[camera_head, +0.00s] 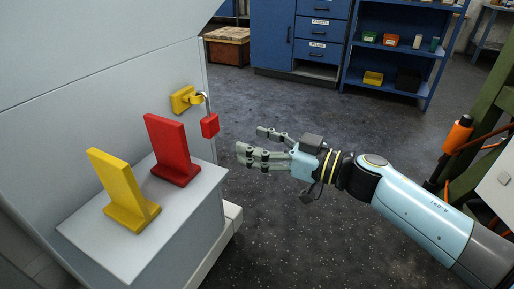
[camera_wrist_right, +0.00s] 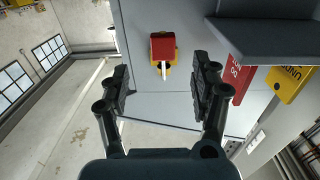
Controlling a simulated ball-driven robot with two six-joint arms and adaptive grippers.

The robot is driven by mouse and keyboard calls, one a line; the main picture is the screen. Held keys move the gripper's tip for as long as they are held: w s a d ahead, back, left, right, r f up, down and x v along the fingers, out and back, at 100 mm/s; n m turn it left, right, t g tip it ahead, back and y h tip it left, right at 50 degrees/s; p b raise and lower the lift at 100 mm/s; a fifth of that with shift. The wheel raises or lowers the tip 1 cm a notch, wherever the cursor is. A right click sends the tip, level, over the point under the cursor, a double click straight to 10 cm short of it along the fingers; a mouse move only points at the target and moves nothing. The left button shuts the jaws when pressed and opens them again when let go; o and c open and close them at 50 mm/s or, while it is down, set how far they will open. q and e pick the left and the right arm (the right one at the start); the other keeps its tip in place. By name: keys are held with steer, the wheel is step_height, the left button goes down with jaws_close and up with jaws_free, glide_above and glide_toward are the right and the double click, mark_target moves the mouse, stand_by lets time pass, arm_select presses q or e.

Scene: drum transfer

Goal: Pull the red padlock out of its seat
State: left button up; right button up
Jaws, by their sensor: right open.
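The red padlock (camera_head: 210,125) hangs by its grey shackle from a yellow seat (camera_head: 184,99) on the side of the pale grey cabinet. In the right wrist view the padlock (camera_wrist_right: 162,46) shows ahead, between the finger lines, with the yellow seat (camera_wrist_right: 172,68) partly behind it. My right gripper (camera_head: 252,144) is open and empty, a short way right of and below the padlock, not touching it. In the right wrist view its two fingers (camera_wrist_right: 164,84) stand wide apart. My left gripper is not in view.
A red plate (camera_head: 170,146) and a yellow plate (camera_head: 122,188) stand on a grey ledge (camera_head: 132,254) below the padlock. Blue drawers (camera_head: 320,30) and a blue shelf (camera_head: 395,88) stand far back. The dark floor between is clear.

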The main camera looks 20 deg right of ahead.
mark_target(215, 129)
steer(key=b+x, duration=0.2)
steer(key=x, duration=0.4)
steer(key=shift+a+r, duration=0.15)
steer(key=shift+a, duration=0.1)
steer(key=x, duration=0.3)
steer(key=shift+w+r+p, duration=0.1)
steer(key=shift+r+p, duration=0.2)
steer(key=shift+p, duration=0.05)
steer(key=shift+w+a+f, duration=0.1)
steer(key=shift+w+a, duration=0.3)
steer(key=shift+w, duration=0.1)
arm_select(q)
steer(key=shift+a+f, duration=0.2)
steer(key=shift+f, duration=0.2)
arm_select(e)
steer(key=shift+w+a, duration=0.2)
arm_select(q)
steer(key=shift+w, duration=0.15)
arm_select(e)
steer(key=shift+f, duration=0.1)
